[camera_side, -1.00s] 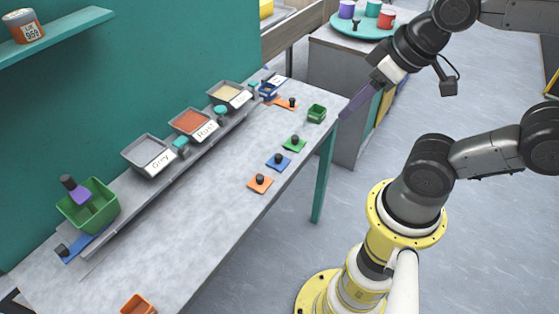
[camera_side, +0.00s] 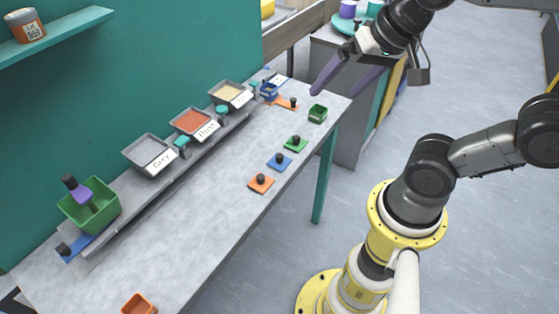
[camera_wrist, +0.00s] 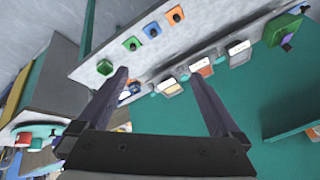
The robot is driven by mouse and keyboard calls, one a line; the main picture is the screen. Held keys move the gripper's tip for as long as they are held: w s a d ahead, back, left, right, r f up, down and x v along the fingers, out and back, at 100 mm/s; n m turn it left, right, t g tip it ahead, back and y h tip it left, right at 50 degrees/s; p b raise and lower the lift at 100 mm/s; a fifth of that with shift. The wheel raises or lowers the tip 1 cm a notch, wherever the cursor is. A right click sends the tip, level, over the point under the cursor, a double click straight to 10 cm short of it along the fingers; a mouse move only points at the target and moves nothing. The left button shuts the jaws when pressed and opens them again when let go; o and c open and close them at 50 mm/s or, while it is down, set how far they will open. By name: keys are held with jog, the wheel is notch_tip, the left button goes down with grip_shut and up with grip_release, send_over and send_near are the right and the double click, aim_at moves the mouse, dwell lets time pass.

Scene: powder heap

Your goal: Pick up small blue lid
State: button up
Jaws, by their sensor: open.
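The small blue lid (camera_side: 279,162) with a black knob lies flat on the grey table, between a green lid (camera_side: 295,144) and an orange lid (camera_side: 261,184). In the wrist view, the blue lid (camera_wrist: 152,30) is near the top, beyond my fingers. My gripper (camera_side: 334,92) is open and empty above the far right end of the table, up and to the right of the blue lid. Its two purple fingers (camera_wrist: 157,78) stand wide apart in the wrist view. Nothing hides the blue lid.
A small green box (camera_side: 317,114) stands near my gripper at the table's right edge. Trays of powder (camera_side: 190,122) line the back by the teal wall. A larger green box (camera_side: 90,207) stands at the left. The table's middle is clear.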

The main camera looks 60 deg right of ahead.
jog(key=w+f+m+g, duration=0.1)
jog(key=w+m, duration=0.4)
jog(key=m+g, duration=0.5)
jog(key=m, duration=0.1)
send_over(279, 155)
notch_tip(279, 155, down, 13)
jog(key=f, duration=0.5)
jog(key=s+f, duration=0.1)
jog(key=f, duration=0.2)
jog(key=shift+f, duration=0.2)
jog(key=shift+w+f, duration=0.2)
jog(key=shift+f, duration=1.2)
jog(key=shift+w+f, duration=0.2)
jog(key=shift+f, duration=1.15)
jog(key=c, duration=1.4)
jog(key=shift+r, duration=0.15)
